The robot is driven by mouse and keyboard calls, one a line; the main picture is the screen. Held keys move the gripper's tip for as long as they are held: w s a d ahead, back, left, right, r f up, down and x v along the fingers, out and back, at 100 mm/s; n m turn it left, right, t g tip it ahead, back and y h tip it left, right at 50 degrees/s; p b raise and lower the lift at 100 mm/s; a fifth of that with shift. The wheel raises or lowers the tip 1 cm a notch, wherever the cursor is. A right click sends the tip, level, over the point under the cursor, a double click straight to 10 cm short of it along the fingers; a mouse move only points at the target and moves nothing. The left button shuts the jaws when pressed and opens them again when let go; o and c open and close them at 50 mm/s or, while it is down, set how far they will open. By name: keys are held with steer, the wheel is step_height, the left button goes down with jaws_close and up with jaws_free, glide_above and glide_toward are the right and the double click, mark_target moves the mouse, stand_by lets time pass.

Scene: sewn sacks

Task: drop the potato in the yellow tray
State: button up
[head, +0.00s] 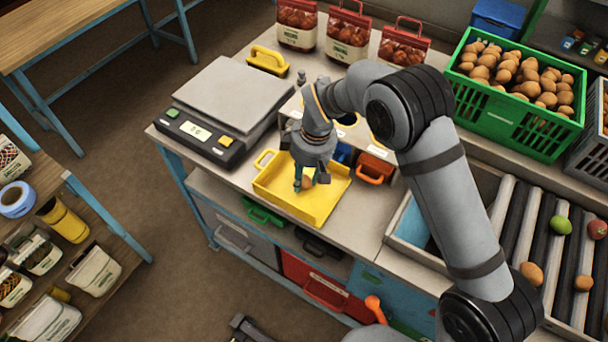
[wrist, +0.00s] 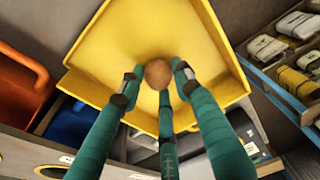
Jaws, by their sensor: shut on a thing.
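The yellow tray (head: 318,206) lies on the worktop in front of the scale and fills much of the wrist view (wrist: 115,40). The brown potato (wrist: 158,74) is between the tips of my gripper (wrist: 158,88), which has three teal fingers and is shut on it. In the head view my gripper (head: 302,182) points down over the tray, with the potato (head: 308,181) partly hidden by the fingers. The potato is over the tray floor; its exact height above the floor is hard to tell.
A scale (head: 220,108) stands left of the tray. An orange bin (head: 372,168) and a blue bin (head: 342,153) sit close behind it. A green crate of potatoes (head: 518,108) and a roller conveyor (head: 545,225) with loose produce are at the right.

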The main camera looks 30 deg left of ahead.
mark_target(310, 182)
steer(key=shift+f, duration=0.15)
steer(key=o, duration=1.1)
steer(key=shift+o, duration=0.2)
steer(key=shift+r, duration=0.35)
step_height(310, 182, up, 12)
steer(key=d+b, duration=0.1)
steer(key=d, duration=0.1)
steer(key=shift+f, duration=0.25)
steer(key=shift+a, duration=0.1)
